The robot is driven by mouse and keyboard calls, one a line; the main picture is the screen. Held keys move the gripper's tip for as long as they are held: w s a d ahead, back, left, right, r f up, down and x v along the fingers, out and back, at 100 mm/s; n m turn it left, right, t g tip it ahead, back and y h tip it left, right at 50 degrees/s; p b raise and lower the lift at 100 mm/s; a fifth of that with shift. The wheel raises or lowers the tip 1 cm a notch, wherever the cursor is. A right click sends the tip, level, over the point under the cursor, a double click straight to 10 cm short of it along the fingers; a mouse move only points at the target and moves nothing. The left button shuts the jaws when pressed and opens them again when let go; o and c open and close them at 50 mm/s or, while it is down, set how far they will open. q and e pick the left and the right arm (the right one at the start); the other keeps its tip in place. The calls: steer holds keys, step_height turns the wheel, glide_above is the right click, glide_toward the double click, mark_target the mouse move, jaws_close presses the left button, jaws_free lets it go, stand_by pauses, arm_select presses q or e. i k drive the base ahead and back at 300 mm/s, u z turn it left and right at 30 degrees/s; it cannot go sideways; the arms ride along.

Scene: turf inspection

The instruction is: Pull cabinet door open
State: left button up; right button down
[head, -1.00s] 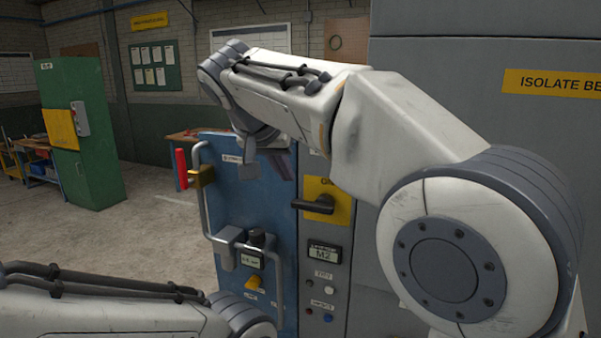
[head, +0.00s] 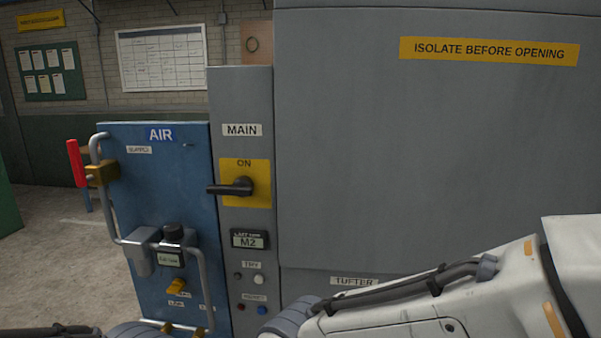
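A large grey cabinet (head: 430,160) fills the right half of the head view. It bears a yellow "ISOLATE BEFORE OPENING" label (head: 489,51) and a "TUFTER" label (head: 354,281) low down. Its front looks closed, and I see no door handle on the part in view. Beside it, a narrow grey "MAIN" panel (head: 244,105) carries a black rotary handle (head: 232,187), lying horizontal on a yellow plate marked "ON". My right arm crosses the bottom right, in front of the cabinet. Only a bit of my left arm shows at the bottom left. Both grippers are out of view.
A blue "AIR" panel (head: 165,205) stands left of the grey panel, with bent pipes, a red lever (head: 76,163) and a yellow valve knob (head: 177,287). A whiteboard (head: 162,58) and a green notice board (head: 48,71) hang behind. Bare floor (head: 55,270) lies at the left.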

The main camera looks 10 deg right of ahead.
mark_target(412, 141)
steer(key=z, duration=0.85)
steer(key=k, duration=0.4)
steer(key=z, duration=0.35)
steer(key=i, duration=0.5)
steer(key=u, duration=0.05)
steer(key=k, duration=0.45)
steer(key=z, duration=0.4)
steer(key=i, duration=1)
steer(key=z, duration=0.9)
